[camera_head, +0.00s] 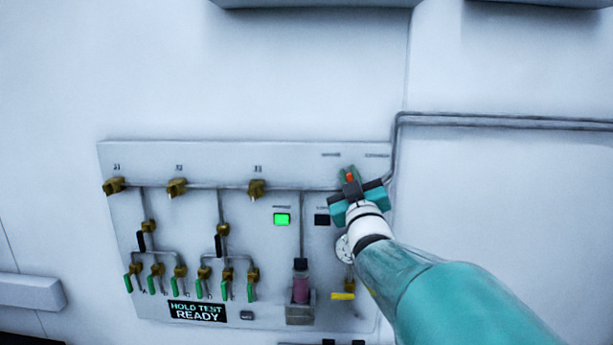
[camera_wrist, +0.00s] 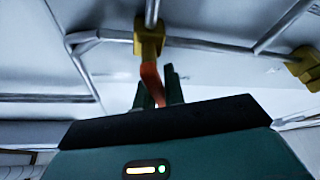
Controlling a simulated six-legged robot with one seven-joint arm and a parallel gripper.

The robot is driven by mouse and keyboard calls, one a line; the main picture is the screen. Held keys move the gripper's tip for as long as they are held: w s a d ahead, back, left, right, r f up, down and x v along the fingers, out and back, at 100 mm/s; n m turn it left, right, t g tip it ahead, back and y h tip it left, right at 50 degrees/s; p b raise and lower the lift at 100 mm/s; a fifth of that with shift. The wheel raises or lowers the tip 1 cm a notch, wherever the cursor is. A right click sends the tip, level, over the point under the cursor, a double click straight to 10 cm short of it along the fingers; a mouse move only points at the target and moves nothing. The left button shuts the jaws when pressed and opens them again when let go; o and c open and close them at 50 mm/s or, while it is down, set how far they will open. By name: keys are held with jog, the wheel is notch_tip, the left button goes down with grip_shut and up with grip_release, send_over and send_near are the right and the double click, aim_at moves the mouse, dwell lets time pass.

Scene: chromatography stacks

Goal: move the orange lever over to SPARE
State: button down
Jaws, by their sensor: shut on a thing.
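The orange lever (camera_wrist: 152,84) hangs from a brass-yellow valve body (camera_wrist: 149,40) in the wrist view. In the head view only a small orange patch of the lever (camera_head: 350,176) shows at the panel's upper right. My gripper (camera_wrist: 159,88) is shut on the lever, with its dark fingers on either side of the lower part. In the head view my gripper (camera_head: 349,180) covers most of the valve and lever. The label SPARE cannot be read; small labels above the gripper are too blurred.
The pale panel (camera_head: 150,160) carries several brass valves with green or black handles, a lit green indicator (camera_head: 282,219), a HOLD TEST READY sign (camera_head: 198,311) and a vial of pink liquid (camera_head: 301,290). A yellow-handled valve (camera_head: 343,296) sits below my wrist. Grey pipes (camera_head: 500,122) run right.

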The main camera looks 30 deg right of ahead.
jog(key=shift+w+a+f+n+y, duration=0.15)
jog(key=shift+n+y, duration=0.35)
jog(key=shift+n, duration=0.45)
jog(key=shift+w+a+f+n+y, duration=0.15)
jog(key=shift+n+y, duration=0.35)
jog(key=shift+n, duration=0.5)
jog(key=shift+w+a+f+n+y, duration=0.1)
jog(key=shift+a+f+n+y, duration=0.1)
jog(key=shift+n+y, duration=0.55)
jog(key=shift+n+h, duration=0.25)
jog(key=shift+n, duration=0.15)
jog(key=c, duration=1.5)
grip_release()
jog(key=shift+s, duration=0.15)
jog(key=v, duration=1.3)
jog(key=shift+s+a, duration=0.15)
jog(key=shift+s, duration=0.15)
